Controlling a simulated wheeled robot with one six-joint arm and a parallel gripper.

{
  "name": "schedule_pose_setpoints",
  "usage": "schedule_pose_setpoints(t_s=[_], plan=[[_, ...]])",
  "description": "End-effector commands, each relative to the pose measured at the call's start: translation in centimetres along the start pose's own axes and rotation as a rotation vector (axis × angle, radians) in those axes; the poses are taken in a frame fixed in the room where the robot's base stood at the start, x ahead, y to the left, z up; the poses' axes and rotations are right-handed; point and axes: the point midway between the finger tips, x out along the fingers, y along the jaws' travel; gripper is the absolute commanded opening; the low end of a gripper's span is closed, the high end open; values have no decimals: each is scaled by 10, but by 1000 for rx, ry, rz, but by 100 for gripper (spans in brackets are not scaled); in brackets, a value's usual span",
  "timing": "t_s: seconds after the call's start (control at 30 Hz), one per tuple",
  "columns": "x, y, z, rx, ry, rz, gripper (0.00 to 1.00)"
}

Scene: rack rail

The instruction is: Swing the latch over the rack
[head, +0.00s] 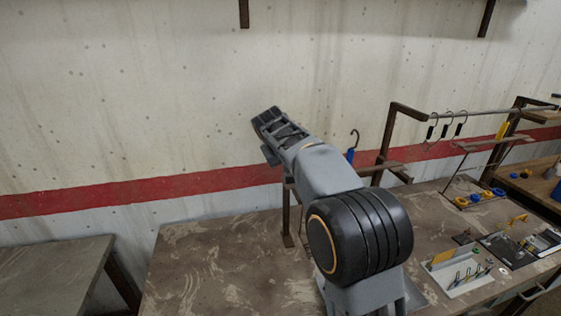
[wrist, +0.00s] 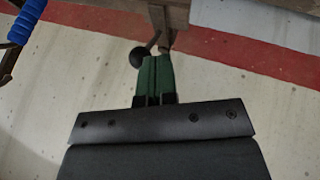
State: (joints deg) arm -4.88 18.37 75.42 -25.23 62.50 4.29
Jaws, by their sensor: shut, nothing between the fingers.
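My gripper (wrist: 154,60) shows in the wrist view with its green fingers closed together and nothing between them. A dark round knob on a thin rod (wrist: 139,57), which looks like the latch, is just left of the fingertips. The rod runs up towards the brown end of the rack (wrist: 172,14). I cannot tell whether the fingers touch the knob or the rod. In the head view the rack (head: 400,112) stands behind and right of my arm, and my arm hides part of it. The latch and fingertips cannot be made out there.
A blue-handled tool (wrist: 24,22) is at the upper left of the wrist view. A hook with a blue handle (head: 351,155) hangs at the rack in the head view. Several hooks (head: 447,125) hang further right. A white tray (head: 470,283) sits at the bench's right. The bench's left part (head: 215,262) is clear.

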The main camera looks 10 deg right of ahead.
Motion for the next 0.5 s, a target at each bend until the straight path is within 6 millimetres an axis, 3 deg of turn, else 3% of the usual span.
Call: schedule_pose_setpoints(t_s=[0.23,0.5], plan=[[-23,-28,-6,2,0,2,0],[-77,-26,-6,8,1,3,0]])
